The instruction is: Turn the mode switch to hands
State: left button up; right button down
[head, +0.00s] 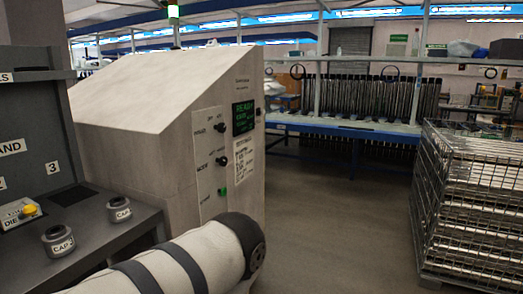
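The grey cabinet (150,110) stands at the left centre with its control panel (210,165) facing right. The mode switch (222,161) is a small black knob in the middle of this panel, beside a label that seems to read MODE. Its pointer direction and position labels are too small to read. A black power knob (221,127) is above it and a green button (222,191) is below it. Neither gripper shows. A white arm link of mine with dark bands crosses the bottom, in front of the cabinet's lower part.
A lit display (243,117) sits on the cabinet's face. At left is a dark station with two CAP holders (57,240) (119,209) and a yellow button (29,210). A wire cage (470,205) stands at right. Open floor (340,220) lies between cabinet and cage.

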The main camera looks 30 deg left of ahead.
aim_at(222, 161)
jog(key=i, duration=2.45)
